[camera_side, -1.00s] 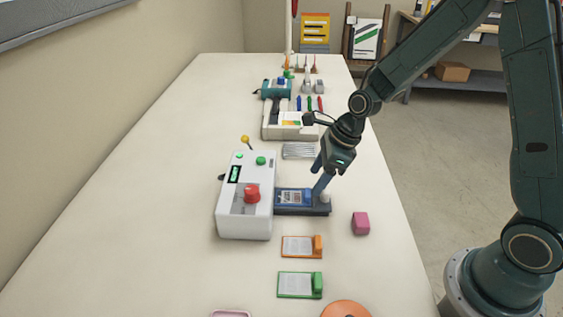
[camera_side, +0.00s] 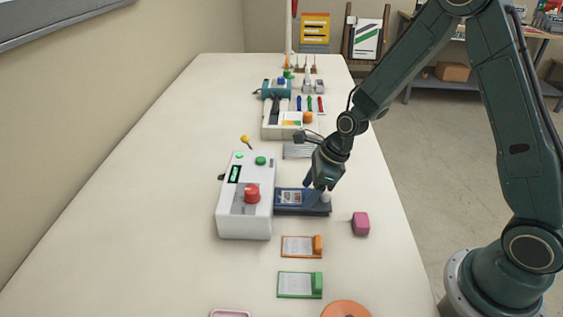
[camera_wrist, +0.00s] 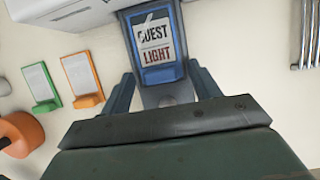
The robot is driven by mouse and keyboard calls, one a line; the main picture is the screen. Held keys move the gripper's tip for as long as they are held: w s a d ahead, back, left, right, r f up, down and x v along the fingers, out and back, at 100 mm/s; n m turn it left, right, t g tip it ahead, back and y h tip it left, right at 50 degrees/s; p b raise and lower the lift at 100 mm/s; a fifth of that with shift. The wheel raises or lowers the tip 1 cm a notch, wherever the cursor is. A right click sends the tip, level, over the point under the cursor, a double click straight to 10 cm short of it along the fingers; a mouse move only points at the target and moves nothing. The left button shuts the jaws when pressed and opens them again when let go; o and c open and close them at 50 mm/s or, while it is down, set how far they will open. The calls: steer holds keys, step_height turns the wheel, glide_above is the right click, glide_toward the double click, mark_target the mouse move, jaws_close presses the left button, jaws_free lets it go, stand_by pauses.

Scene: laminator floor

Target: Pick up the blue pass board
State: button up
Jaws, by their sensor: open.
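The blue pass board (camera_side: 291,196) lies on the dark tray (camera_side: 287,210) that sticks out from the right side of the white machine (camera_side: 245,197). In the wrist view the blue board (camera_wrist: 155,72) carries a paper label reading "GUEST LIGHT", partly covered. My gripper (camera_side: 314,187) is low over the right end of the tray. In the wrist view its two fingers (camera_wrist: 163,88) are spread apart, one on each side of the board's near end. Nothing is held. Whether the fingers touch the board or tray cannot be told.
An orange board (camera_side: 297,247) and a green board (camera_side: 295,285) lie in front of the tray. A pink block (camera_side: 361,223) stands to the right. Metal rods (camera_side: 297,151) lie behind. The left side of the table is clear.

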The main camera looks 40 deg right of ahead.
steer(key=c, duration=1.1)
steer(key=shift+r, duration=0.15)
steer(key=shift+c, duration=0.2)
step_height(320, 180, up, 20)
stand_by(0.5)
